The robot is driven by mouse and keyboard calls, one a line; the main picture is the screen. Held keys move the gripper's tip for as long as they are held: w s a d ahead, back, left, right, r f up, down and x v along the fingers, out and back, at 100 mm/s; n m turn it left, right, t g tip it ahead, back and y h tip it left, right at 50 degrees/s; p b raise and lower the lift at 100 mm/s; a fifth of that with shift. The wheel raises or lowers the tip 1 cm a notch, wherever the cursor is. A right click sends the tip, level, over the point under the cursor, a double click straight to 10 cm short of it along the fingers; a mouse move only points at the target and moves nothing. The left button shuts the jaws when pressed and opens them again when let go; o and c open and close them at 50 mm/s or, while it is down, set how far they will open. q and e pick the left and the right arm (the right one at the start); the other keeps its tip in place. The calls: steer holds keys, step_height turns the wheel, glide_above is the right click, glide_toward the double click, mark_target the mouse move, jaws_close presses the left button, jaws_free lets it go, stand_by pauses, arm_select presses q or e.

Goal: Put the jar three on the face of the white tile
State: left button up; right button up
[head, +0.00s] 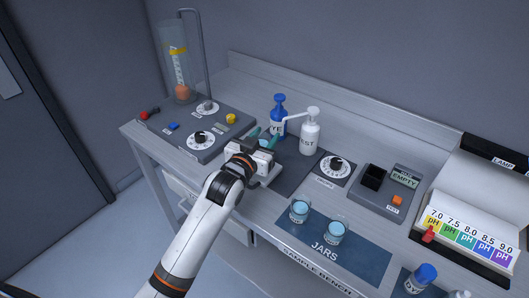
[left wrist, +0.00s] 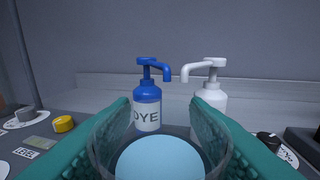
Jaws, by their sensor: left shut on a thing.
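My left gripper (head: 264,137) is shut on a clear glass jar (left wrist: 160,158) with pale blue contents. In the left wrist view the jar is upright between the teal fingers; its number is not visible. In the head view the gripper hides this jar. A pale plate (head: 271,175), which looks like the white tile, shows partly beneath my left gripper, near the bench's front edge. Whether the held jar touches it cannot be told. Two more blue-filled jars, one left (head: 300,209) and one right (head: 336,232), stand on the JARS mat (head: 372,250). My right gripper is out of view.
A blue DYE pump bottle (head: 279,115) and a white pump bottle (head: 310,133) stand just beyond my left gripper. A dial panel (head: 194,139) and tall cylinder (head: 176,62) are at left. A dial (head: 335,166), EMPTY display unit (head: 404,177) and pH chart (head: 467,235) are at right.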

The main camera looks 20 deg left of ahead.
arm_select(q)
step_height(320, 180, down, 4)
steer(key=shift+w+f, duration=0.1)
steer(key=shift+f, duration=0.35)
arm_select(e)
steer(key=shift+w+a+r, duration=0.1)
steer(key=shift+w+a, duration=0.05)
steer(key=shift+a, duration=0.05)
arm_select(q)
steer(key=shift+f, duration=0.15)
steer(key=o, duration=1)
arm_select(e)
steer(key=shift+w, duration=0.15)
